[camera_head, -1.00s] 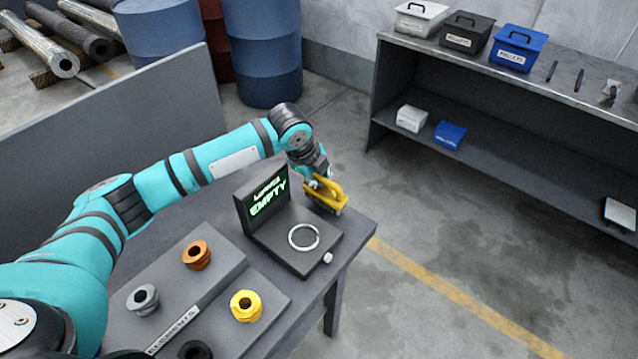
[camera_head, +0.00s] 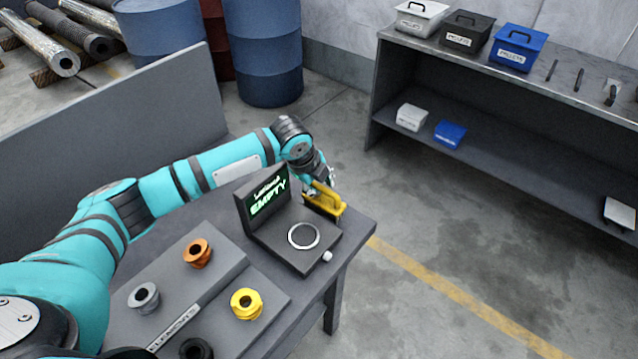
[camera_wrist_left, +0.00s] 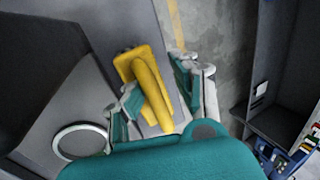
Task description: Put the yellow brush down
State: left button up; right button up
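The yellow brush (camera_head: 327,203) rests on the far right corner of the table (camera_head: 352,232), beside the black device with the screen. In the left wrist view its yellow handle (camera_wrist_left: 152,85) lies between the fingers. My left gripper (camera_head: 318,182) is around the handle with its fingers spread. In the left wrist view the gripper (camera_wrist_left: 158,100) shows a gap between the handle and the right finger; the left finger is close to the handle. The brush's underside is hidden. My right gripper is not in view.
The device's screen (camera_head: 268,196) reads EMPTY, and a ring (camera_head: 304,236) lies on its base. An elements tray (camera_head: 222,318) holds several coloured fittings. A shelf (camera_head: 500,125) with lidded boxes stands at the right. Floor between is clear.

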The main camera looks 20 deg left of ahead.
pick_arm(q)
jog(key=shift+r, duration=0.3)
jog(key=b+v, duration=0.1)
jog(key=v, duration=1)
jog(key=shift+s+r, duration=0.2)
